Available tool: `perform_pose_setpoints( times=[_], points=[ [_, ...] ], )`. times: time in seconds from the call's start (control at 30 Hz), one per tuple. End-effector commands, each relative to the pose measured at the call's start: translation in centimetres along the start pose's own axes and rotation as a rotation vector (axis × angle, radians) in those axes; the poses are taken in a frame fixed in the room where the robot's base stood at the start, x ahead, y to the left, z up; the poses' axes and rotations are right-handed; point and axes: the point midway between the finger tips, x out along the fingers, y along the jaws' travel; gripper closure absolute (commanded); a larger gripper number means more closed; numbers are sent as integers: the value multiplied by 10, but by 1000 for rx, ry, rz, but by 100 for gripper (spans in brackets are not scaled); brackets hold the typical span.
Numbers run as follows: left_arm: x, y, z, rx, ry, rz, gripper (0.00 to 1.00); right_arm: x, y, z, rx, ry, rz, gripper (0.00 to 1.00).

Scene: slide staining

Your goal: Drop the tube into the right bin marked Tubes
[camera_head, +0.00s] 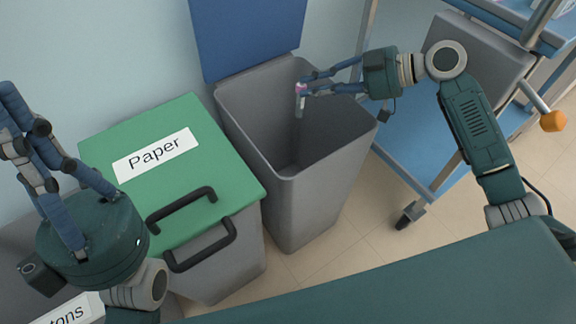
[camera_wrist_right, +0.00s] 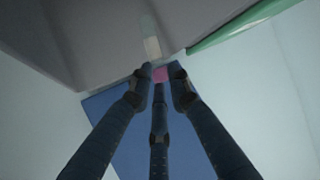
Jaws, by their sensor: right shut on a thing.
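The tube (camera_head: 300,97) is small and pale with a pinkish cap, and hangs roughly upright over the open mouth of the grey bin (camera_head: 336,196). My right gripper (camera_head: 303,84) is shut on the tube near its cap, above the bin's opening. In the right wrist view the pink cap (camera_wrist_right: 160,74) sits between the fingertips, with the pale tube body beyond it. The bin's blue lid (camera_head: 247,35) is raised against the wall, and no label shows on it. My left gripper (camera_head: 48,150) is at the left, with fingers apart and nothing between them.
A bin with a closed green lid marked Paper (camera_head: 180,190) stands left of the open bin. Another bin, its label partly reading "tons" (camera_head: 70,312), is at the lower left. A blue wheeled cart (camera_head: 425,150) stands at the right, close to the open bin.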

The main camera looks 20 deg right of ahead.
Motion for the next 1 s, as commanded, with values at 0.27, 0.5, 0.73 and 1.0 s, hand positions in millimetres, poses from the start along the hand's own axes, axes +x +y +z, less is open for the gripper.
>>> perform_pose_setpoints(
  times=[0.27, 0.5, 0.73, 1.0],
  points=[
    [0, 0, -1, 0, 5, 0, 100, 0, 0, 0, 0, 0, 0, 98],
    [0, 0, -1, -1, 4, 0, 100, 0, 0, 0, 0, 0, 0, 61],
    [0, 0, -1, 0, 5, 0, 100, -1, 0, -2, -1, 0, 0, 61],
    [0, 0, -1, 0, 4, 0, 100, -20, 1, -41, -6, 1, 3, 61]
  ],
)
